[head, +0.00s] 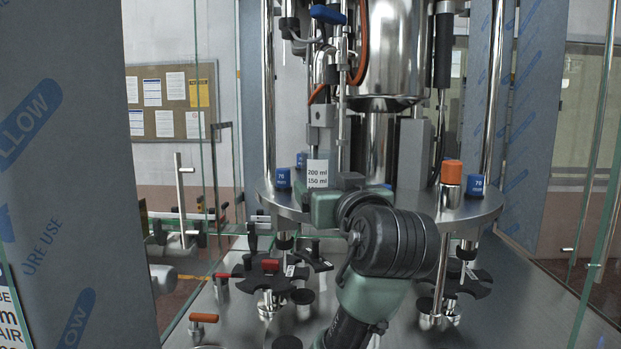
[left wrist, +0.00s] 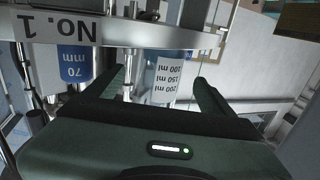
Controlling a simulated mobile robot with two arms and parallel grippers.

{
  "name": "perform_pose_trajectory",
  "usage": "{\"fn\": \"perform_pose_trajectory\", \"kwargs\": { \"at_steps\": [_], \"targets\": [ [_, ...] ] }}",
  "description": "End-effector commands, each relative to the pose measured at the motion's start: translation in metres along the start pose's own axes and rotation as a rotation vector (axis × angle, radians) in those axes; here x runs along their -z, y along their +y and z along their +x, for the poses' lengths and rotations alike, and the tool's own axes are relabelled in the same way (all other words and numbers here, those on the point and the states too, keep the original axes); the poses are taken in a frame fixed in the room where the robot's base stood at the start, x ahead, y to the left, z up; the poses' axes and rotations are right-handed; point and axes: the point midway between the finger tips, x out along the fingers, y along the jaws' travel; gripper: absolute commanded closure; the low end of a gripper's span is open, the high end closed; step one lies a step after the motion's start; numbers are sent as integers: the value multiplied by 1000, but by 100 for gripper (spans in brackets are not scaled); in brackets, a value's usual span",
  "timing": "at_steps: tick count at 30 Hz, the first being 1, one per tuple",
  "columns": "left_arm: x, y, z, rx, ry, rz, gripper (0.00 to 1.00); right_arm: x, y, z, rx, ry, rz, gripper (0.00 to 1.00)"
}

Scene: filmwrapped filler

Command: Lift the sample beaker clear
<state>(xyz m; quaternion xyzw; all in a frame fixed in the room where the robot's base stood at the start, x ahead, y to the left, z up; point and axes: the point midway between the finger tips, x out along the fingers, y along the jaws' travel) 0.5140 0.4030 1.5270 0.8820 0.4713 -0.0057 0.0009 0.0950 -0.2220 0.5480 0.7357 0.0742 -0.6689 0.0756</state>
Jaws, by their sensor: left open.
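The sample beaker (head: 317,173) stands in the filler, in the middle of the head view, with a white label reading 200 ml and 150 ml facing me. Its lower part is hidden behind my left gripper (head: 325,205) and arm. In the left wrist view the picture is upside down, and the clear beaker (left wrist: 163,84) shows between the two fingers of my left gripper (left wrist: 160,78). The fingers are open, one on each side, with a visible gap at the right finger. Whether the left finger touches the beaker I cannot tell. My right gripper is not in view.
A round steel plate (head: 414,208) surrounds the beaker's place. Blue 70 mm blocks (head: 283,179) and an orange-capped part (head: 451,174) sit on it. Steel columns, a filler tank (head: 392,52) and nozzles stand close above. Black star wheels (head: 270,274) lie below. Glass panels flank both sides.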

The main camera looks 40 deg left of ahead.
Motion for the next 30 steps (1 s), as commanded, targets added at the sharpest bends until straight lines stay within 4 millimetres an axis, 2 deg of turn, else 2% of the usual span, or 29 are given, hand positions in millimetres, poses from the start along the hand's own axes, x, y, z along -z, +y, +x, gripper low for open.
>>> {"fn": "perform_pose_trajectory", "kwargs": {
  "at_steps": [4,10,16,22,30],
  "targets": [
    [3,-1,5,4,2,-2,16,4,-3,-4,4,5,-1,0],
    [4,-2,27,5,2,0,16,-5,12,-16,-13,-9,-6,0],
    [4,-4,52,6,0,3,16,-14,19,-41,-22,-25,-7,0],
    [0,-3,75,3,1,0,16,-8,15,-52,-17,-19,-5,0],
    [-2,-3,78,1,2,-4,16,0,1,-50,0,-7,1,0]
  ]
}}
